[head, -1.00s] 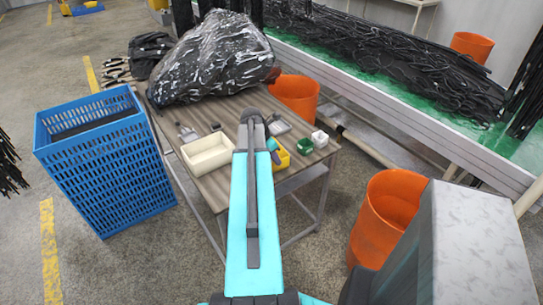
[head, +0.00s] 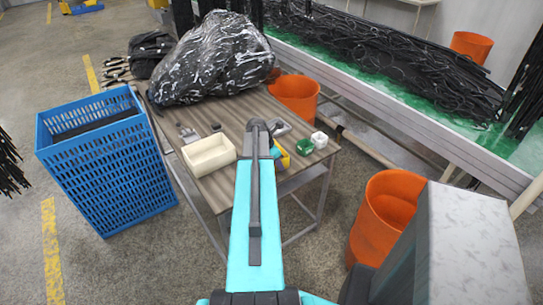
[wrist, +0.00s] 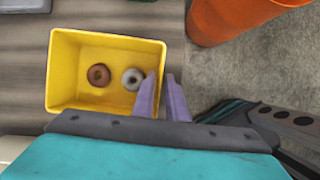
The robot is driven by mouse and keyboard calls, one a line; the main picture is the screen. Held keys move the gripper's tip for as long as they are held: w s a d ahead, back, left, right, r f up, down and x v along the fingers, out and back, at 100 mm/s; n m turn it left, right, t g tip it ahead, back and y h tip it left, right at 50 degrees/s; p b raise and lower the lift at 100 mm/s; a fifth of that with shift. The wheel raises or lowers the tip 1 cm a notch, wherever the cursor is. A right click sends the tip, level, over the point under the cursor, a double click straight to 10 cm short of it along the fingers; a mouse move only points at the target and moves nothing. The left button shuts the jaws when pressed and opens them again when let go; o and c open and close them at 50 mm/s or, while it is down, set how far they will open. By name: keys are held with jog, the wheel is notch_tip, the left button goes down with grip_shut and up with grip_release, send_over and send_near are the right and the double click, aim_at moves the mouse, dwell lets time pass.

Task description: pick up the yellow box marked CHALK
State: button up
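An open yellow box (wrist: 105,38) lies below my gripper in the wrist view, with a brown ring and a grey ring inside it. No CHALK marking is readable. In the head view the yellow box (head: 285,160) is mostly hidden behind my arm, near the table's right front edge. The purple fingers of my gripper (wrist: 166,92) are at the box's right wall, a narrow gap between them. The wall seems to run up to that gap; whether they touch or grip it I cannot tell.
A cream tray (head: 209,155) stands left of my arm on the table. A green object (head: 306,146) and a white block (head: 320,139) sit just right of the yellow box. Orange bins (head: 385,215) and a blue crate (head: 108,165) stand on the floor beside the table.

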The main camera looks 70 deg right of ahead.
jog(key=shift+s+d+f, duration=0.15)
jog(key=shift+f, duration=0.4)
grip_shut()
jog(key=shift+r, duration=0.1)
jog(key=shift+r+b, duration=1.15)
jog(key=shift+r, duration=3.75)
